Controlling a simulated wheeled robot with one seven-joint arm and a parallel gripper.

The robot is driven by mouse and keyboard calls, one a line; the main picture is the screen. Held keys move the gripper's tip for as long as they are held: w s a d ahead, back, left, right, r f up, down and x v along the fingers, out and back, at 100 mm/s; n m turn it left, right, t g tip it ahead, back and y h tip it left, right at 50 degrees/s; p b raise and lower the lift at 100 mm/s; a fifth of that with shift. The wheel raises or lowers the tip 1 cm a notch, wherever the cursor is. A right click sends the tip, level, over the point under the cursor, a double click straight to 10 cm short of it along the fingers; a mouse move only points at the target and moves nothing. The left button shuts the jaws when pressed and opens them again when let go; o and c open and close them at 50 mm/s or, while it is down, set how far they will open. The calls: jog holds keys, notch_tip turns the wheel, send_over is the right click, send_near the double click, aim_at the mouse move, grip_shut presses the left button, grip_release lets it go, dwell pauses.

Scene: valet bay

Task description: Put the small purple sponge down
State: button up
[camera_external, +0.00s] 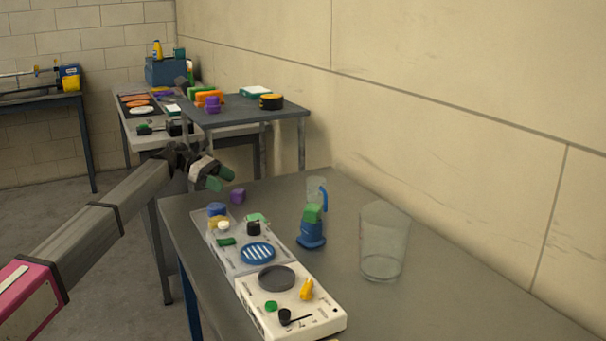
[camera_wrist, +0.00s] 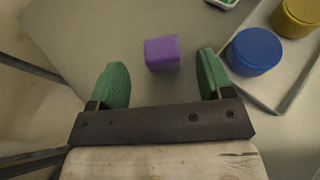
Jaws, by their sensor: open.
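The small purple sponge (camera_external: 238,196) rests on the near grey table at its far left corner, just beyond the tray. In the wrist view the sponge (camera_wrist: 162,53) lies between and slightly ahead of the green fingertips, with clear space on both sides. My gripper (camera_external: 211,176) is open and empty, just left of the sponge and seemingly a little above the table. Both green fingers of my gripper (camera_wrist: 160,80) show spread apart in the wrist view.
A grey tray (camera_external: 262,265) holds a blue lid (camera_wrist: 257,51), a yellow lid (camera_wrist: 297,17) and several small items. Another purple object (camera_external: 212,104) sits on the back table.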

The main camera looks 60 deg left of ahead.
jog(key=v, duration=0.7)
jog(key=shift+s+a+r, duration=0.1)
jog(key=shift+s+a, duration=0.05)
jog(key=shift+a, duration=0.1)
